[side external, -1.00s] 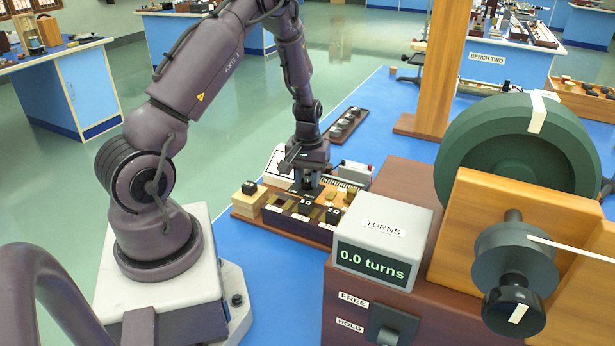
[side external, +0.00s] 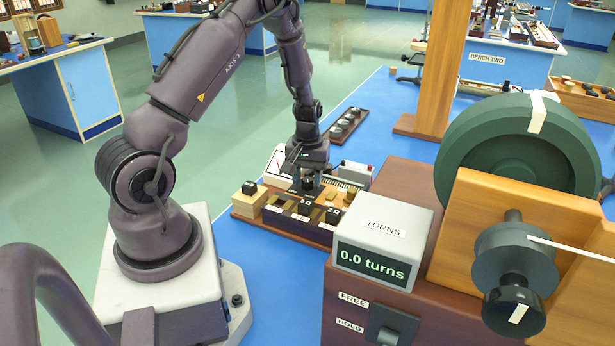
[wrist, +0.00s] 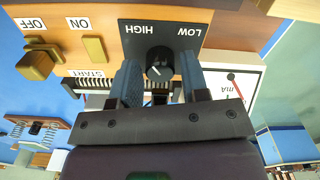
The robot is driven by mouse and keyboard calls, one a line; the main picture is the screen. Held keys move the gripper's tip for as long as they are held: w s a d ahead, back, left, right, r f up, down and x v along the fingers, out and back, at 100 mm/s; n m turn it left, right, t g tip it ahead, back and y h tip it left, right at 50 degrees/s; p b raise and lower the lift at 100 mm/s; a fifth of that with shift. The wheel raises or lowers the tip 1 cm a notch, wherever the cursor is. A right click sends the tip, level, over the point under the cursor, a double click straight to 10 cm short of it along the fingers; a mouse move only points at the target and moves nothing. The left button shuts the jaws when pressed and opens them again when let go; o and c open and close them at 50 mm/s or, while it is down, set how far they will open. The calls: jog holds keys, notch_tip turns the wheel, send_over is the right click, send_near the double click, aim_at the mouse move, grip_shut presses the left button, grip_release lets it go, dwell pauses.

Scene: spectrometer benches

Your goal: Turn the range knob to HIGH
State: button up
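The black range knob (wrist: 160,62) sits on a dark plate (wrist: 185,48) marked HIGH and LOW, upside down in the wrist view. HIGH (wrist: 137,28) is on the picture's left and LOW (wrist: 190,32) on the right. A white mark on the knob shows near its lower left. My gripper (wrist: 160,78) is over the knob, one finger on each side. It looks open, with narrow gaps between fingers and knob; contact is not clear. In the side external view my gripper (side external: 308,181) is low over the bench instrument (side external: 290,222).
Near the knob are the ON key (wrist: 94,48), a knob by OFF (wrist: 37,62) and the mA meter (wrist: 240,88). In the side external view the TURNS display (side external: 380,245) reads 0.0 turns, beside a large green wheel (side external: 470,165).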

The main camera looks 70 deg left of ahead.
aim_at(307, 180)
jog(key=shift+r, duration=0.1)
notch_tip(307, 180, up, 13)
dwell(0.4)
jog(key=s+d+r+m+t, duration=0.2)
jog(key=s+d+r+m, duration=0.1)
jog(key=d, duration=0.5)
jog(key=s+d+r+m+t, duration=0.1)
jog(key=s+d+r+m, duration=0.3)
jog(key=d+r, duration=0.3)
jog(key=s+d+r+m+t, duration=0.2)
jog(key=s+d+r+m, duration=0.2)
jog(key=d+r, duration=0.2)
jog(key=d, duration=0.2)
jog(key=shift+s+d+m+t, duration=0.2)
jog(key=shift+d+m+t, duration=0.1)
jog(key=shift+d+m, duration=0.1)
